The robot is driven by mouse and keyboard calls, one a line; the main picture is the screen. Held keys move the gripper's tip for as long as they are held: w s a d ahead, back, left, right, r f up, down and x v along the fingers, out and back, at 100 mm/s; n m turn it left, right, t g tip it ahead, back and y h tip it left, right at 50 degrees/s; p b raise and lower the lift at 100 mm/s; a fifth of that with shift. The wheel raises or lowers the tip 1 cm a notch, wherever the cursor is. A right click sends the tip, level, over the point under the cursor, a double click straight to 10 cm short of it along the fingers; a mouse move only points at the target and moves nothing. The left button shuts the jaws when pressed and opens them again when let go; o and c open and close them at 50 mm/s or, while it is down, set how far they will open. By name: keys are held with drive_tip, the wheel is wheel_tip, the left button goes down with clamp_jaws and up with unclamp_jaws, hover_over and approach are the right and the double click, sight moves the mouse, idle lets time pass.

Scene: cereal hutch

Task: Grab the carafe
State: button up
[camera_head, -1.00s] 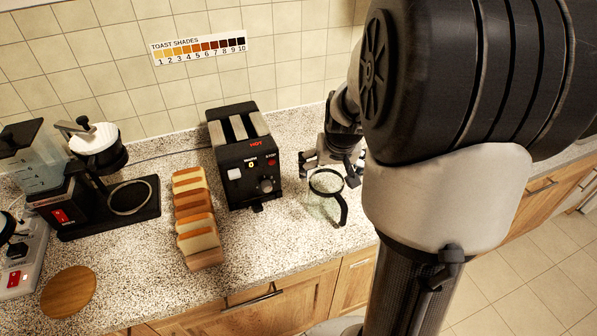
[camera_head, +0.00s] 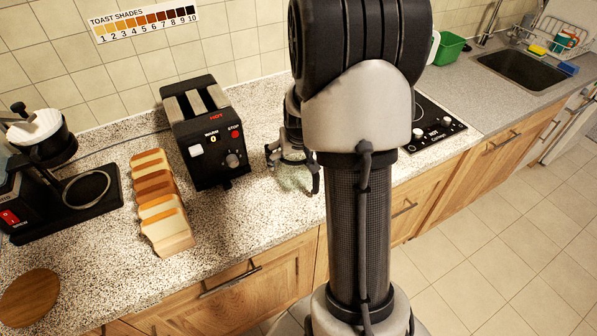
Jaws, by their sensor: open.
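The carafe (camera_head: 294,180) is a clear glass vessel with a dark handle on its right. It stands on the speckled counter, right of the toaster. My gripper (camera_head: 291,158) is open at the top of the carafe and covers most of its rim. I cannot tell whether the fingers touch the glass. My own arm hides what lies just to the right of the carafe.
A black toaster (camera_head: 204,132) stands close on the left, with a row of bread slices (camera_head: 160,205) beside it. A coffee maker (camera_head: 50,185) is at far left. A hob (camera_head: 435,125) lies to the right. The counter in front of the carafe is clear.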

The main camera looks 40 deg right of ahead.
drive_tip(key=shift+r, duration=0.1)
drive_tip(key=c, duration=1.3)
